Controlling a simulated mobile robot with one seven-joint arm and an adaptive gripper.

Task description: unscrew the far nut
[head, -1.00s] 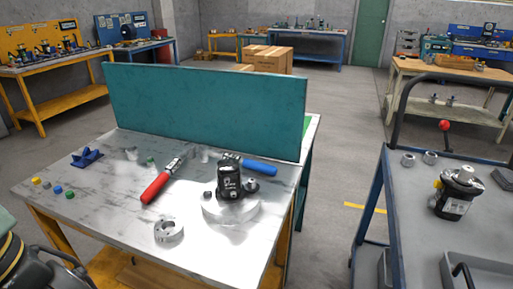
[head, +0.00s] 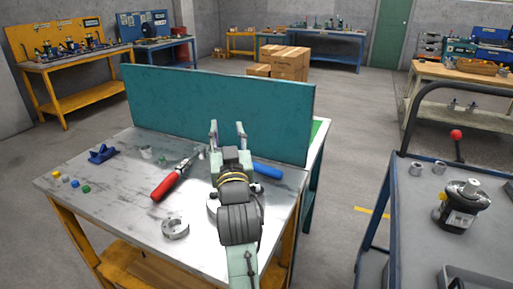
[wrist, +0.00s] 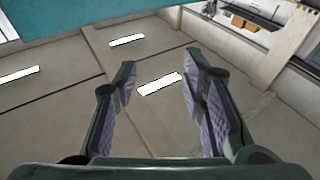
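My gripper (head: 228,132) is open and empty, its two fingers raised apart in front of the teal panel. In the wrist view its fingers (wrist: 159,90) are also wide apart with nothing between them. The motor and its nuts on the table are hidden behind my arm in the head view. The far nut cannot be seen, and the wrist view shows no motor.
A second motor (head: 460,205) is on the cart at right.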

